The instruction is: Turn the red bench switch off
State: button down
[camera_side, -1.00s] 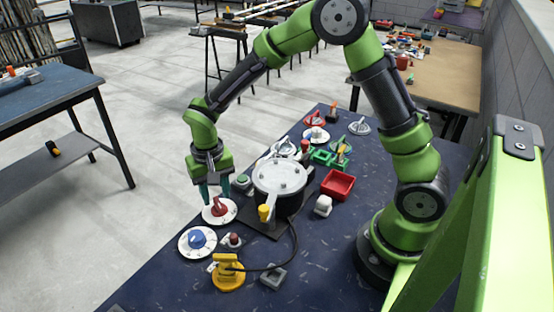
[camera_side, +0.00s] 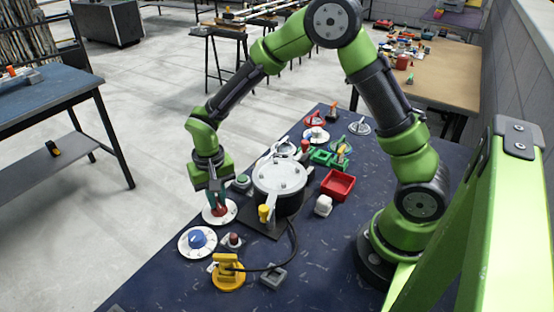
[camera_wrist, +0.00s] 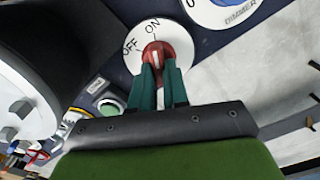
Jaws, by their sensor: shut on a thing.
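The red bench switch (camera_side: 220,210) is a red knob on a round white dial plate at the left edge of the blue bench. In the wrist view the red knob (camera_wrist: 157,52) sits on the white plate (camera_wrist: 130,75), marked OFF and ON. The white line on the knob lies between my fingertips, nearer the ON mark than OFF. My gripper (camera_side: 217,200) points down over the switch. In the wrist view its teal fingers (camera_wrist: 158,72) are shut on the knob's sides, partly hiding it.
A blue dimmer dial (camera_side: 197,238) lies just in front of the switch, beside a small red button (camera_side: 234,240). A silver pot (camera_side: 280,180) stands close to the right. A yellow device (camera_side: 228,272) and a red tray (camera_side: 337,184) are also on the bench.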

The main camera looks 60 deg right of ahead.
jog(key=n, duration=0.5)
jog(key=shift+w+a+n, duration=0.1)
jog(key=shift+a+n, duration=0.1)
jog(key=shift+n, duration=0.2)
jog(key=n, duration=0.6)
jog(key=shift+a, duration=0.2)
dwell(0.4)
jog(key=c, duration=1.1)
grip_release()
notch_tip(320, 180, up, 17)
jog(key=shift+f, duration=0.1)
